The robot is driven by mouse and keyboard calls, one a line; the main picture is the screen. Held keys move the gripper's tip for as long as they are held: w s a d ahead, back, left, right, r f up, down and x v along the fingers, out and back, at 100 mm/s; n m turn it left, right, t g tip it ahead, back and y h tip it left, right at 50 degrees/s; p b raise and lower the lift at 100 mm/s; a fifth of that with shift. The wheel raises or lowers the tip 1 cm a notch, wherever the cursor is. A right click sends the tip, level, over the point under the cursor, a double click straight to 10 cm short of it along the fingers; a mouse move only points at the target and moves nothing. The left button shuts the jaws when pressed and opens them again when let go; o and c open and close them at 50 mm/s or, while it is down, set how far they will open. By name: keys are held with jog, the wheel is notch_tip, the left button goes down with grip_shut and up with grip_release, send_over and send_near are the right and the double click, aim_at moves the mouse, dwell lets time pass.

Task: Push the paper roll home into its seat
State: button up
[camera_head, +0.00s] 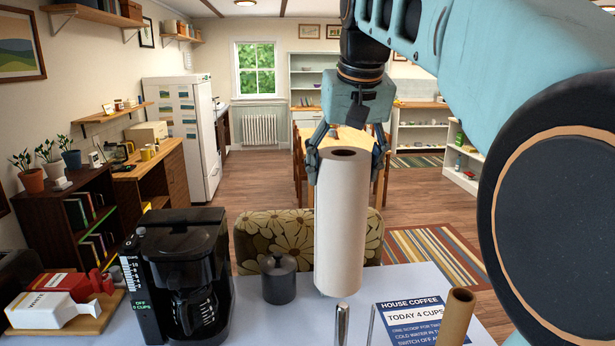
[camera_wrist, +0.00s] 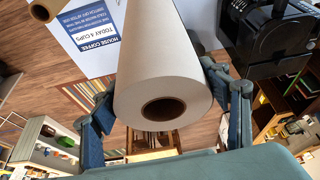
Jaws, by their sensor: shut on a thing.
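The paper roll (camera_head: 340,225) is a tall white cylinder with a brown core hole in its top, standing about upright over the pale table (camera_head: 255,325). My gripper (camera_head: 347,165) is shut on its upper end, with one finger on each side. In the wrist view the roll (camera_wrist: 165,60) runs away from me between the fingers (camera_wrist: 168,115). I cannot tell whether its lower end touches the table. I cannot make out the seat; a short metal post (camera_head: 342,325) and a thin rod (camera_head: 371,322) stand in front of the roll's foot.
A black coffee maker (camera_head: 180,265) and a dark lidded canister (camera_head: 279,282) stand left of the roll. A coffee sign (camera_head: 410,318) and a brown cardboard tube (camera_head: 457,315) are at the right front. A flowered chair (camera_head: 262,238) stands behind the table.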

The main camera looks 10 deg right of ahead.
aim_at(341, 223)
jog(key=shift+m, duration=0.3)
jog(key=shift+d+f+b, duration=0.25)
jog(key=shift+f+b, duration=0.25)
jog(key=shift+f, duration=0.4)
jog(key=shift+d+f+b, duration=0.25)
jog(key=shift+f+b, duration=0.3)
jog(key=shift+f, duration=0.3)
jog(key=shift+d+f+b, duration=0.25)
jog(key=shift+f+b, duration=0.25)
jog(key=shift+f, duration=0.55)
jog(key=shift+f, duration=0.15)
